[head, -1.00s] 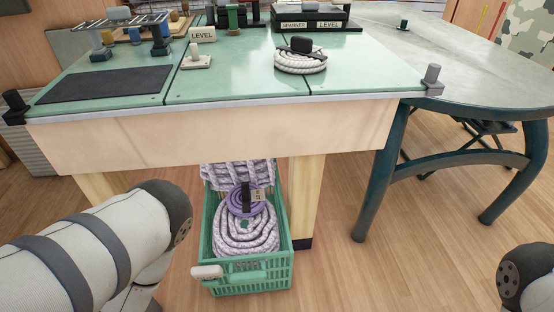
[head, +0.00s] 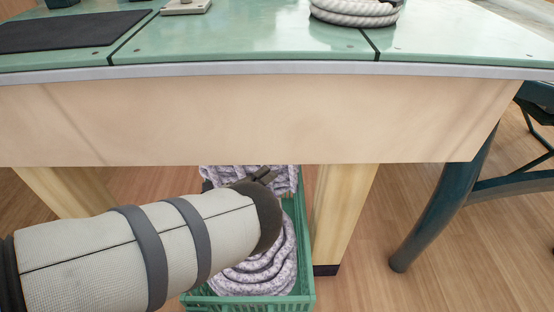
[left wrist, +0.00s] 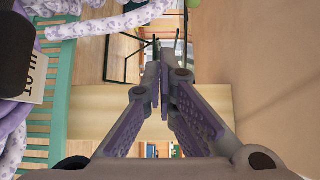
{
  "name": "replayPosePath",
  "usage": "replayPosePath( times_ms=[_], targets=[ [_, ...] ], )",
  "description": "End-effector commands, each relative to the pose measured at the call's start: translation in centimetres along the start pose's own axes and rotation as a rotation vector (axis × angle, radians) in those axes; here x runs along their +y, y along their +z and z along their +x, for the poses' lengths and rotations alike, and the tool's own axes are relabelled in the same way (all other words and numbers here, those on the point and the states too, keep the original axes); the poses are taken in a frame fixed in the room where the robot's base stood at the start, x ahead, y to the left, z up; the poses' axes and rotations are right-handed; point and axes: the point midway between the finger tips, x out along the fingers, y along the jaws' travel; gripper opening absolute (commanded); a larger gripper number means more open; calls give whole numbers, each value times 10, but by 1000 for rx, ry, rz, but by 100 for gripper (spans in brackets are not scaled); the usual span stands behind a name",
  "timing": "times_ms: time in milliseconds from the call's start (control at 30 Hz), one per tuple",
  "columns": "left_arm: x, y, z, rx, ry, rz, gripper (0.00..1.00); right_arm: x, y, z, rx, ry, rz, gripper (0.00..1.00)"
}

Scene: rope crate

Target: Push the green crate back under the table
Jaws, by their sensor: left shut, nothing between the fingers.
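The green crate (head: 306,250) stands on the floor between the table legs, its back part hidden behind the table's front board and its front end sticking out. It holds coiled white-and-purple rope (head: 262,275). My left arm reaches across the crate and covers its left side. My left gripper (head: 264,176) is at the far end of that arm, over the rope just below the board, partly hidden. In the left wrist view its fingers (left wrist: 163,72) are shut and empty, with the crate's slatted wall (left wrist: 60,95) to their left. My right gripper is out of view.
The table (head: 250,115) has a deep pale front board over the crate. A wooden leg (head: 341,215) stands close to the crate's right side, another (head: 65,190) to the left. White rope (head: 355,15) lies on the tabletop.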

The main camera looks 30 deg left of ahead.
Motion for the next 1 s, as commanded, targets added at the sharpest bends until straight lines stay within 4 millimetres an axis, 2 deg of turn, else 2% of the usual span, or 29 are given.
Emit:
replayPosePath(
  times_ms=[167, 333, 533, 867, 1000],
  targets=[
    [4, 0, 39, 1, 1, -2, 0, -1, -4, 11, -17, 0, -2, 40],
    [4, 19, 58, -2, 3, -1, 0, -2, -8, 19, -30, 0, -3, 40],
    [2, 28, 67, -2, 4, -2, 0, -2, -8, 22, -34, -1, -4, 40],
    [1, 30, 67, -2, 3, -2, 0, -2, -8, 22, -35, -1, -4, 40],
    [3, 38, 69, -3, 2, -1, 0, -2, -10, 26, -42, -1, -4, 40]
  ],
)
